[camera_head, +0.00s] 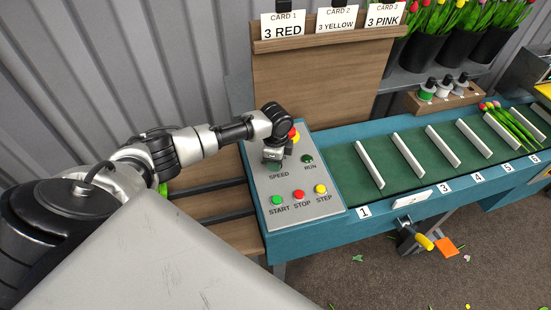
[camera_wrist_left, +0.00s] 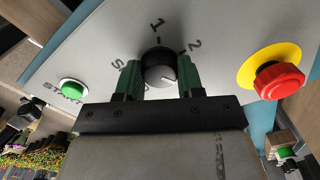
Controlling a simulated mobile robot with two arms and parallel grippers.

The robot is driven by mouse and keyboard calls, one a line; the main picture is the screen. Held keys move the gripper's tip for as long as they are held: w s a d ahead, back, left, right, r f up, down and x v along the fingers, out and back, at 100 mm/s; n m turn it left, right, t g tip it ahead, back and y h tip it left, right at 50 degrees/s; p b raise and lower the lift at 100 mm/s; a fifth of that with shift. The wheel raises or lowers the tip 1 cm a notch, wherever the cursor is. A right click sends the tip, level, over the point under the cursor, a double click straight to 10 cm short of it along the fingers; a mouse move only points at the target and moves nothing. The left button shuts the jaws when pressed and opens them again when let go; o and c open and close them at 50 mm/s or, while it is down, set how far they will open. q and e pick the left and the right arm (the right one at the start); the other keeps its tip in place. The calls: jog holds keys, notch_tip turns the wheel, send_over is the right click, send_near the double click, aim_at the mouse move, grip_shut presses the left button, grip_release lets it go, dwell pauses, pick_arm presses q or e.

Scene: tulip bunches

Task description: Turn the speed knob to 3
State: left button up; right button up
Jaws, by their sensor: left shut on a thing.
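The black speed knob (camera_wrist_left: 158,66) sits on the grey control panel (camera_head: 320,208), with the marks 1 and 2 beside it in the left wrist view. Other marks are hidden by my gripper, and I cannot tell exactly where the knob points. My left gripper (camera_wrist_left: 160,82) has its green-padded fingers on either side of the knob and is shut on it. In the head view the left gripper (camera_head: 272,160) is over the panel above the SPEED label and hides the knob. My right gripper is not in view.
Green start (camera_head: 277,200), red stop (camera_head: 299,195) and yellow step (camera_head: 320,189) buttons are on the panel. A red emergency button (camera_wrist_left: 278,80) on a yellow base is close to the gripper. A green conveyor (camera_head: 400,183) with white dividers carries tulips (camera_head: 510,125).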

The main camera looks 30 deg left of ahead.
pick_arm(q)
jog(key=shift+r, duration=0.1)
jog(key=o, duration=0.9)
notch_tip(320, 180, up, 11)
jog(key=shift+f+b, duration=0.1)
jog(key=shift+b, duration=0.65)
